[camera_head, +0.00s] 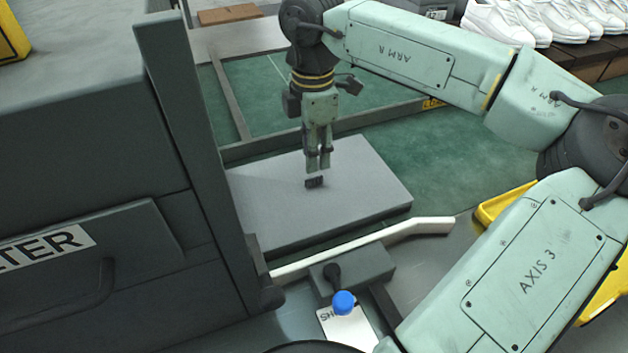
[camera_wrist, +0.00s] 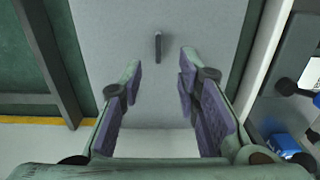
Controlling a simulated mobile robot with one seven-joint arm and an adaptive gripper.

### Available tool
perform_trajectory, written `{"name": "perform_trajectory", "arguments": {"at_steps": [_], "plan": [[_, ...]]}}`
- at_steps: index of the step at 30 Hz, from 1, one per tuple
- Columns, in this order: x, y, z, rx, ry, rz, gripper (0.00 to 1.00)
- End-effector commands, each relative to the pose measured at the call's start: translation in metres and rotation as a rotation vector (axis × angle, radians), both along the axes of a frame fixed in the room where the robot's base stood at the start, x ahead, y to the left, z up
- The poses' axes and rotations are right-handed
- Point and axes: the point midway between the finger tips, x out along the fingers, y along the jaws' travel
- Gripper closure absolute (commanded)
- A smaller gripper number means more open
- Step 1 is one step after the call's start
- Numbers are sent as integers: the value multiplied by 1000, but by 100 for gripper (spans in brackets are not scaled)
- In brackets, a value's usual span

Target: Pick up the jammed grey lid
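The grey lid (camera_head: 368,194) is a flat slab that lies beside the dark machine, with a small dark handle (camera_head: 315,182) on top. The lid (camera_wrist: 205,25) also fills the middle of the wrist view, its handle (camera_wrist: 158,47) standing up as a thin bar. My gripper (camera_head: 318,168) points down over the handle. In the wrist view my gripper (camera_wrist: 160,64) is open and empty, with the handle ahead of the fingertips and roughly centred between them. I cannot tell the exact height gap. Whether the lid is wedged does not show.
The dark machine (camera_head: 90,130) with its upright post stands close on the left. A white bar (camera_head: 370,243) runs along the lid's near side, with a blue knob (camera_head: 344,302) in front. A yellow tray (camera_head: 505,203) is at right. White shoes (camera_head: 500,22) stand at the back.

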Motion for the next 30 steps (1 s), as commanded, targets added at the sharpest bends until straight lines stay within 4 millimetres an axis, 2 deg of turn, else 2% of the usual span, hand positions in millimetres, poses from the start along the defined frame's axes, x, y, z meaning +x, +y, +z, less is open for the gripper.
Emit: {"name": "perform_trajectory", "arguments": {"at_steps": [8, 16, 24, 30], "plan": [[0, 0, -23, 2, 2, 2, 70], [1, -1, -60, 2, 0, 1, 70], [2, -1, -64, 1, -2, 1, 70], [2, -2, -64, 1, -2, 1, 83]]}}
